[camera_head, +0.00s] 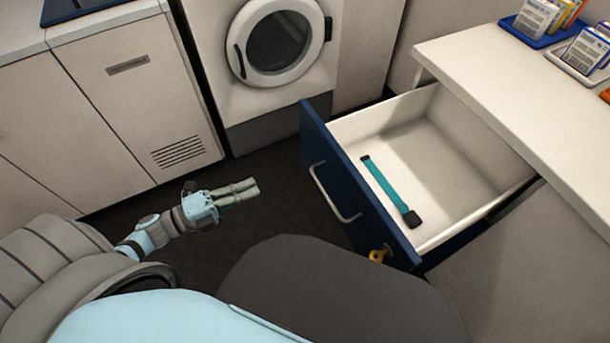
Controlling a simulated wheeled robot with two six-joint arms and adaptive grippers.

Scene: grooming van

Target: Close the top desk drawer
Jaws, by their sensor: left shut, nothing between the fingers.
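The top desk drawer (352,198) stands pulled out from under the white desk (520,100). Its front is dark blue with a silver bar handle (333,192). Inside the white drawer lies a teal strap-like item (389,190) with dark ends. My left gripper (252,188) is shut and empty, to the left of the drawer front and apart from the handle, over the dark floor. My right gripper is not in view.
A front-loading washer or dryer (215,70) stands at the back. White cabinets (120,95) line the left. Boxes in a blue tray (527,38) and a white tray (565,66) stand on the desk. Dark floor (265,170) is free between my left gripper and the drawer.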

